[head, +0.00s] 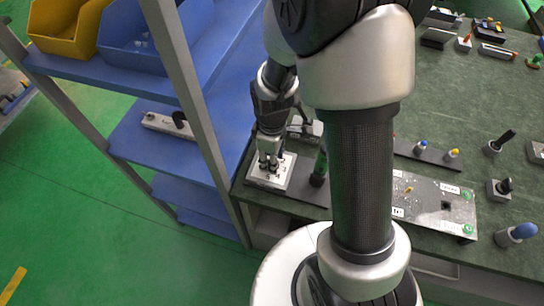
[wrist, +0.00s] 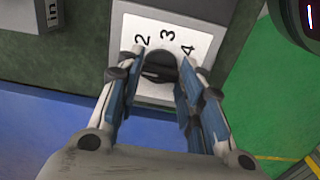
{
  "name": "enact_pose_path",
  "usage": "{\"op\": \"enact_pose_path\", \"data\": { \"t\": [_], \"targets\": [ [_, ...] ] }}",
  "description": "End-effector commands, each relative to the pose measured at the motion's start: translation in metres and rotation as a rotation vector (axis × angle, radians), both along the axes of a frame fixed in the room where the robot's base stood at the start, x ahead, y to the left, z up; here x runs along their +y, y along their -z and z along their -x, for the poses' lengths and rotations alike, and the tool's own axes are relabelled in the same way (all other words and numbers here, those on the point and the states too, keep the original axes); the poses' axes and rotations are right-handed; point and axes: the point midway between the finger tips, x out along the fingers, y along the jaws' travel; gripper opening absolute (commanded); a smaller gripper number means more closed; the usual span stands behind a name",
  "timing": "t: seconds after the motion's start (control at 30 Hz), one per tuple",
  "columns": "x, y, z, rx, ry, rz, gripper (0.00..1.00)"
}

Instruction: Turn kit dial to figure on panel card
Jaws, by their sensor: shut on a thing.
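The kit dial is a round black knob (wrist: 160,66) on a white plate (wrist: 205,38) printed with 2, 3 and 4 in the wrist view. The fingers of my gripper (wrist: 161,72) are shut on the knob from both sides. The knob's pointer cannot be made out. In the head view my gripper (head: 270,160) is over the white plate (head: 255,178) at the bench's left end. A grey panel (head: 425,203) with small white labels lies to the right, partly hidden by my arm. Its card's figure cannot be read.
A dark bottle-like thing with a green band (head: 319,166) stands close to the right of my gripper. A blue shelf (head: 222,82) with a grey post (head: 180,70) is close on the left. Several small tools stand on the green bench (head: 455,110).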

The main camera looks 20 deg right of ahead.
Motion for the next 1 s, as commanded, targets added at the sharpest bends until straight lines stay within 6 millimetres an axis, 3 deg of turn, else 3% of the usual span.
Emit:
{"op": "enact_pose_path", "data": {
  "t": [0.37,1.0],
  "targets": [
    [0.0,-0.0006,0.0001,0.0,0.149,0.0,0.11],
    [0.0,-0.0007,0.0,0.0,0.741,0.0,0.11]
  ]
}}
